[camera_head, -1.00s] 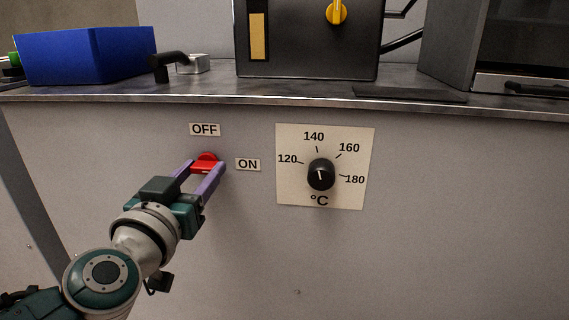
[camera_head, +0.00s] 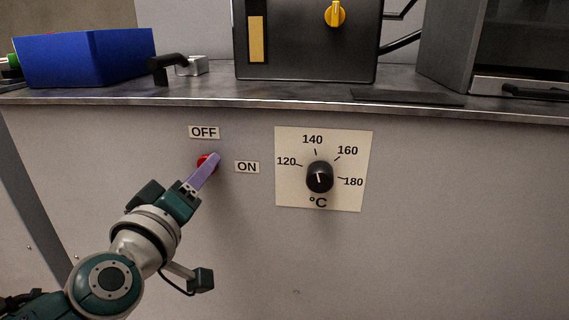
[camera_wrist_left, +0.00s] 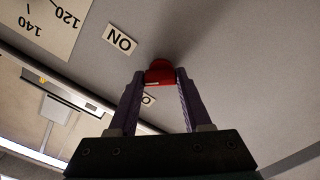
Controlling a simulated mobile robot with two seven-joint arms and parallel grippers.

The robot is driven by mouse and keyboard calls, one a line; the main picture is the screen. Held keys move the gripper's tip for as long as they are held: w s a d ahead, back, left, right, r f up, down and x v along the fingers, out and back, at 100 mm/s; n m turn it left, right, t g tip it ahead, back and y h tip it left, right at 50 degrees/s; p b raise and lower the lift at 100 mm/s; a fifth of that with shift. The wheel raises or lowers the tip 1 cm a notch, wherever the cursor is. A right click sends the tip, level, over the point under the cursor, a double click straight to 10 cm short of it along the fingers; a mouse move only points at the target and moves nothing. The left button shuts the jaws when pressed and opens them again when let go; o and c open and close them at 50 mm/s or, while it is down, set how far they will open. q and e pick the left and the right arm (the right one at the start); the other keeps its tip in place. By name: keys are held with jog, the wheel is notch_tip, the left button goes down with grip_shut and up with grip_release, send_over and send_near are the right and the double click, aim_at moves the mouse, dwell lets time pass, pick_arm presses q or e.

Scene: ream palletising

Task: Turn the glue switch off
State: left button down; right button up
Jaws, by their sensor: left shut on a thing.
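The red glue switch (camera_head: 203,159) is on the grey front panel, below the OFF label (camera_head: 204,132) and left of the ON label (camera_head: 247,167). My left gripper (camera_head: 212,160) is shut on the switch, and its near purple finger covers most of it in the head view. In the left wrist view the red switch (camera_wrist_left: 160,72) sits between the two fingertips. There the ON label (camera_wrist_left: 121,39) is clear, and the OFF label (camera_wrist_left: 147,99) shows partly between the fingers. The switch's exact pointing is hidden. My right gripper is not in view.
A temperature dial (camera_head: 319,177) on a pale plate is right of the switch. Above the panel, the metal worktop (camera_head: 220,88) carries a blue bin (camera_head: 85,58), a black-handled clamp (camera_head: 172,68) and a dark machine (camera_head: 305,45). The panel below the labels is clear.

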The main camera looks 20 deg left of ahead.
pick_arm(q)
jog(key=shift+n+b, duration=0.5)
jog(key=shift+n, duration=4.1)
jog(key=shift+r, duration=0.1)
jog(key=shift+c, duration=1.7)
grip_release()
jog(key=p+v, duration=0.2)
jog(key=v, duration=0.8)
